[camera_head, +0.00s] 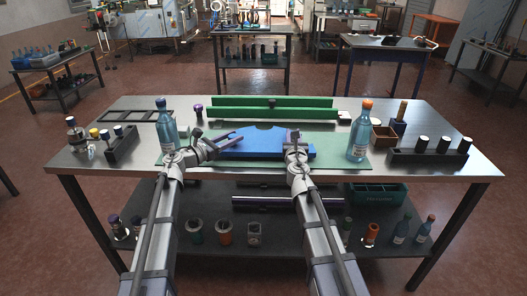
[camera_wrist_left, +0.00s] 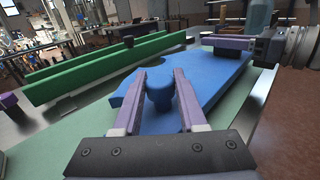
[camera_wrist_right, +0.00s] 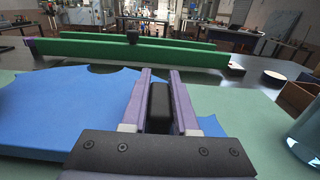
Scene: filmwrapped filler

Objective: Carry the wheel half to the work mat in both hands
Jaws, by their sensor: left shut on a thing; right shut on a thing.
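The wheel half (camera_head: 255,142) is a flat blue piece with a curved, notched edge. It lies level over the green work mat (camera_head: 340,163) in the middle of the table; I cannot tell whether it touches the mat. My left gripper (camera_head: 228,139) is shut on a round blue knob (camera_wrist_left: 159,92) at the wheel half's left side. My right gripper (camera_head: 293,137) is shut on a dark upright grip (camera_wrist_right: 158,108) at its right side. The fingers and arms hide parts of the wheel half.
Two green rails (camera_head: 240,113) stand behind the wheel half. A blue bottle (camera_head: 167,128) stands at the mat's left and an orange-capped bottle (camera_head: 359,140) at its right. Dark racks with pegs (camera_head: 425,156) and a brown box (camera_head: 383,138) are on the right.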

